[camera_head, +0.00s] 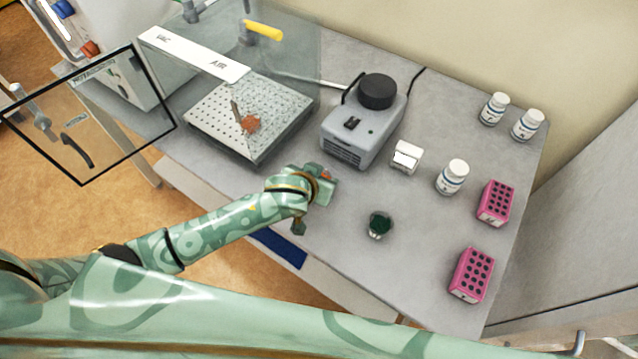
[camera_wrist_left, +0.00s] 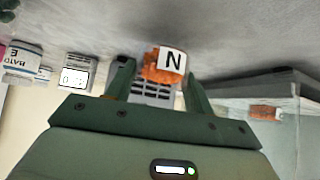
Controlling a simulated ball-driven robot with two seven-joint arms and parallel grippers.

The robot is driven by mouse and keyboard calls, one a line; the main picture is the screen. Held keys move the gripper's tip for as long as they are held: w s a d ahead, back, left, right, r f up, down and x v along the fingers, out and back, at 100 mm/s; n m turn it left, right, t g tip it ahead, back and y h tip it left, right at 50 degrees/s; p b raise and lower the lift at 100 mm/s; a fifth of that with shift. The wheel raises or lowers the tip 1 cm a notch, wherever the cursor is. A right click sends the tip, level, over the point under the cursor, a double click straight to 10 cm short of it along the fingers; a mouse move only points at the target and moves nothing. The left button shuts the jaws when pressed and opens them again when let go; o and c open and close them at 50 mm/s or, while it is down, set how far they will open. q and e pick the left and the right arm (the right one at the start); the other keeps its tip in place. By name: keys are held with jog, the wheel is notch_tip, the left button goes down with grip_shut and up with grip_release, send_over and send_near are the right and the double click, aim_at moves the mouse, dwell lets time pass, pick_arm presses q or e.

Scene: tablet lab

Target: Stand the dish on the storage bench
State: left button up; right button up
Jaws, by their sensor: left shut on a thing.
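My left gripper (camera_head: 325,184) is low over the front part of the grey bench (camera_head: 345,240), left of the middle. It is shut on a small orange piece with a white label marked "N" (camera_wrist_left: 172,61), which shows between its fingers in the left wrist view (camera_wrist_left: 160,72). I take this as the dish; in the head view the gripper mostly hides it. I cannot tell whether it touches the bench top. A similar orange piece (camera_head: 250,123) sits on the perforated plate (camera_head: 215,128) inside the clear enclosure. My right gripper is not in view.
A grey device with a black knob (camera_head: 376,92) stands just behind my gripper. Bare bench lies around the green jar.

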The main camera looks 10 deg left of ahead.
pick_arm(q)
notch_tip(320, 180, down, 2)
jog(key=shift+f, duration=0.1)
jog(key=o, duration=1.1)
jog(key=shift+c, duration=0.2)
jog(key=shift+s+r, duration=0.15)
jog(key=shift+r, duration=0.15)
jog(key=p+v, duration=0.3)
jog(key=v, duration=0.8)
jog(key=shift+s+a+r, duration=0.15)
jog(key=shift+s+a, duration=0.05)
